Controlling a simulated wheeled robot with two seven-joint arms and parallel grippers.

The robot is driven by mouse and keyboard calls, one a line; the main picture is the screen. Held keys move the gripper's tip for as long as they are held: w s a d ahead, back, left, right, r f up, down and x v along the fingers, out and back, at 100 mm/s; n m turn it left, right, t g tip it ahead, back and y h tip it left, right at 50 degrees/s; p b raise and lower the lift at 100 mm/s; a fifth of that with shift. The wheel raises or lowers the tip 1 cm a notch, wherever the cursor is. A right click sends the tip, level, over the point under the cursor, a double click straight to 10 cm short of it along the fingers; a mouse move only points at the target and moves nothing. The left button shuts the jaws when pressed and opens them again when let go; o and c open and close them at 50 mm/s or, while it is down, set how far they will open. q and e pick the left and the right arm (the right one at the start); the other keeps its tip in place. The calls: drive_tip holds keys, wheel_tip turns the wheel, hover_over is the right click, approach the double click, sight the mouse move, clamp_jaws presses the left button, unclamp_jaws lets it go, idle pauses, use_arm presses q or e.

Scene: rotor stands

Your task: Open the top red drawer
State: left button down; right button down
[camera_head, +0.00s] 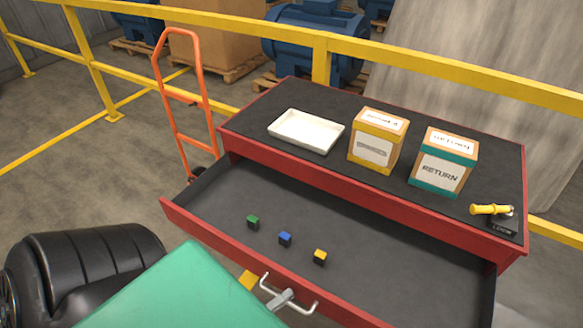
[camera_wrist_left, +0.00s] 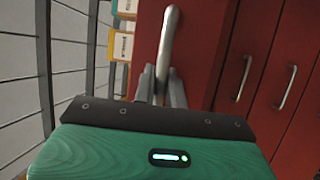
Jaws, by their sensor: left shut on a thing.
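The top red drawer (camera_head: 400,255) is pulled out from the red cabinet in the head view, and its dark interior shows. Inside lie a green cube (camera_head: 252,222), a blue cube (camera_head: 285,239) and a yellow cube (camera_head: 320,257). The drawer's silver bar handle (camera_head: 304,308) is on its front. My left gripper (camera_head: 281,298) is shut on the middle of this handle. The left wrist view also shows the handle (camera_wrist_left: 169,35) between its grey fingers (camera_wrist_left: 161,84). My green left wrist hides part of the drawer front. My right gripper is in neither view.
On the cabinet top (camera_head: 240,118) stand a white tray (camera_head: 305,131), a yellow-trimmed box (camera_head: 377,140), a teal-trimmed box (camera_head: 442,160) and a yellow-handled lock lever (camera_head: 491,210). Lower handles (camera_wrist_left: 243,78) show in the wrist view. An orange hand truck (camera_head: 190,105) and yellow railing (camera_head: 430,68) stand behind.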

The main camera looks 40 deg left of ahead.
use_arm(q)
drive_tip(key=shift+s+d, duration=0.1)
drive_tip(key=shift+s, duration=0.35)
drive_tip(key=c, duration=1.7)
unclamp_jaws()
drive_tip(key=shift+c, duration=0.2)
drive_tip(key=shift+s+f, duration=0.1)
drive_tip(key=b+v, duration=0.5)
drive_tip(key=v, duration=0.8)
drive_tip(key=shift+s, duration=0.3)
